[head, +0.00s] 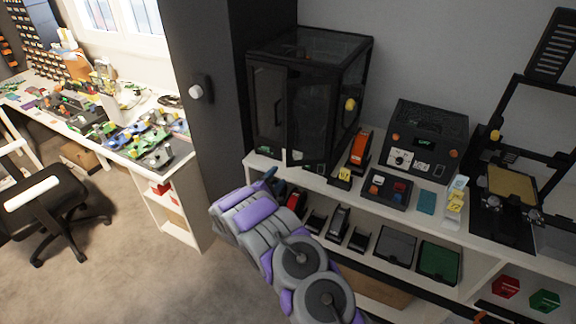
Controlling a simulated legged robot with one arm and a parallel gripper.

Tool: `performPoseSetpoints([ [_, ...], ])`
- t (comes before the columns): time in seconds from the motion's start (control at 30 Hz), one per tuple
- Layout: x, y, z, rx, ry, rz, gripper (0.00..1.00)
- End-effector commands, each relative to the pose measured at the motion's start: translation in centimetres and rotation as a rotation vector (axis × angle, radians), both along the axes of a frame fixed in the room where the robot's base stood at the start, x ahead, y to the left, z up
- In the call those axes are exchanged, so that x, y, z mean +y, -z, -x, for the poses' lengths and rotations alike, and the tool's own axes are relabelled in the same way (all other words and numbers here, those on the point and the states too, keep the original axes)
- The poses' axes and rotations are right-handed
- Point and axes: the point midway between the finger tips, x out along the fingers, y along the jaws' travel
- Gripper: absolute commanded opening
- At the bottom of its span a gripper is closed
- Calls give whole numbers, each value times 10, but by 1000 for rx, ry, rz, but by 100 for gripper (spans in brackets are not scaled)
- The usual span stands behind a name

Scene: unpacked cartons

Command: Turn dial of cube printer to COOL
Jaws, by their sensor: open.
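I cannot tell for certain which one is the cube printer, and no COOL marking is readable. My gripper (240,208), purple and grey, is at the end of my arm, left of and below the shelf top. It is apart from both machines and holds nothing visible; its fingertips are hard to make out.
An office chair (45,205) is at left; carpet between is clear.

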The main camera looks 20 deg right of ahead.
Motion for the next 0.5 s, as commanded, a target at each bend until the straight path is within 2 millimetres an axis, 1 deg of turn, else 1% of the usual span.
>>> performPoseSetpoints([
  [0.03,-10,2,-5,-2,5,-1,56],
  [0.3,-51,3,-37,2,4,-2,56],
  [0.5,-70,1,-53,-1,1,-1,56],
])
